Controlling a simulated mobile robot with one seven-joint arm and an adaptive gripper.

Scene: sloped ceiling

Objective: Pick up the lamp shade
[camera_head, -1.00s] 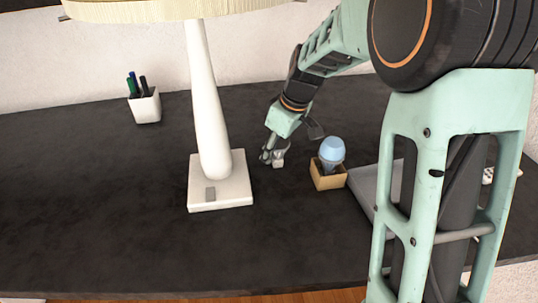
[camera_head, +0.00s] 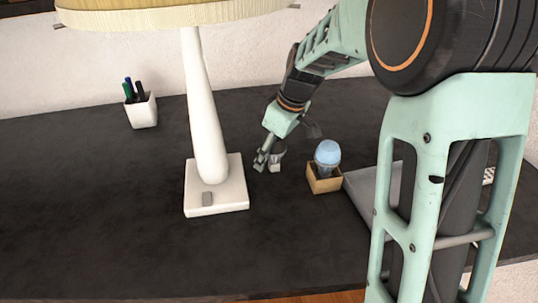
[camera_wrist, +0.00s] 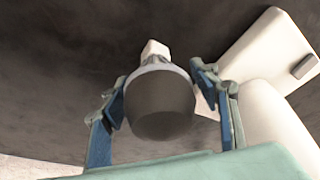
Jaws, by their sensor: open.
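The pale ribbed lamp shade (camera_head: 170,17) is at the top of the head view, its upper part cut off. It sits on a tall white lamp (camera_head: 207,115) with a square base (camera_head: 228,200), which also shows in the wrist view (camera_wrist: 268,48). My gripper (camera_head: 267,162) is low over the desk, right of the lamp base and well below the shade. In the wrist view its fingers (camera_wrist: 160,92) are apart, on either side of a small grey, round-faced object (camera_wrist: 160,105) with a light rim and white tip. I cannot tell whether they touch it.
A tan box (camera_head: 325,184) holding a light-blue rounded object (camera_head: 328,152) stands right of my gripper. A white pen cup (camera_head: 142,112) stands at the back left. The desk's front left (camera_head: 95,235) is clear.

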